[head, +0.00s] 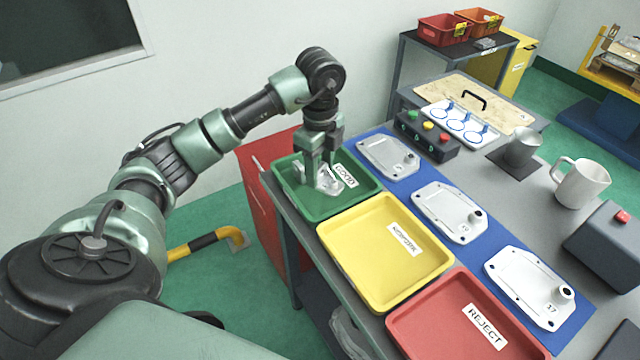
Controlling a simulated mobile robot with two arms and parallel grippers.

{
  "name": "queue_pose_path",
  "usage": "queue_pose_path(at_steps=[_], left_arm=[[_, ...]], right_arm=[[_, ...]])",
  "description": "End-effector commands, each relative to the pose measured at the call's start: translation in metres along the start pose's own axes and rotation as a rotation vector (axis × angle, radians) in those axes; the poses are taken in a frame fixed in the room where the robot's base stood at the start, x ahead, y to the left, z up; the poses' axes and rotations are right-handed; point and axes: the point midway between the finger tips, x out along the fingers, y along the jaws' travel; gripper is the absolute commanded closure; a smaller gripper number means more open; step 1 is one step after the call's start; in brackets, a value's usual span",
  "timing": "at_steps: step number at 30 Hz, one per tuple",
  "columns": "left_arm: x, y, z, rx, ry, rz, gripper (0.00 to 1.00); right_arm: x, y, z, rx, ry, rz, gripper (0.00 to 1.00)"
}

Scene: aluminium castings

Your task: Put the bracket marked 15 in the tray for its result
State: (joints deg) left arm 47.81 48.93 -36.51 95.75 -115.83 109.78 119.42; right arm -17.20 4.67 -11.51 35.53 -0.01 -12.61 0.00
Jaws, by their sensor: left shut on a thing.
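My left gripper (321,178) reaches down into the green tray (304,207), labelled GOOD, and is shut on a shiny silver bracket (330,184). The held bracket is in or just above the tray, partly hidden by the fingers; its mark cannot be read, and I cannot tell if it touches the floor. The yellow tray (370,256), its label hard to read, and the red tray (428,326), labelled REJECT, are empty. Three pale brackets lie on the blue mat (425,183): a far one (385,155), a middle one (450,211) and a near one (524,288) marked 17. My right gripper is out of view.
A button box (428,137) stands beyond the mat. A white plate with blue rings (460,121) lies behind.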

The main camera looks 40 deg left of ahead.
Motion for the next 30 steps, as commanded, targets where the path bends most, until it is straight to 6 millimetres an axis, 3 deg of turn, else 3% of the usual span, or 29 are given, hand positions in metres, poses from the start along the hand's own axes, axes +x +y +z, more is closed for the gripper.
queue_pose_path(at_steps=[5, 13, 24, 25, 27, 30], left_arm=[[0.012, 0.0, 0.0, 0.001, 0.0, 0.001, 1.0], [0.047, 0.0, -0.001, 0.001, 0.001, 0.002, 1.0], [0.053, 0.0, 0.0, 0.002, 0.0, -0.001, 1.0], [0.051, 0.0, 0.0, 0.002, 0.0, -0.001, 0.5], [0.051, 0.0, 0.0, 0.002, 0.0, -0.001, 0.37], [0.051, 0.0, 0.0, 0.002, 0.0, -0.001, 0.37]], right_arm=[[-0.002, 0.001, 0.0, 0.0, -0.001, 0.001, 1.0], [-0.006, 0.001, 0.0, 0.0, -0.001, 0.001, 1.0], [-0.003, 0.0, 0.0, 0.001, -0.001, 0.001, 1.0], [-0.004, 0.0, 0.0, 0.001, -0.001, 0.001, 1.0], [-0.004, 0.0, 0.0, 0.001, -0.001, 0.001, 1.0], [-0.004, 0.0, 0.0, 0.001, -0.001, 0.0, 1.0]])
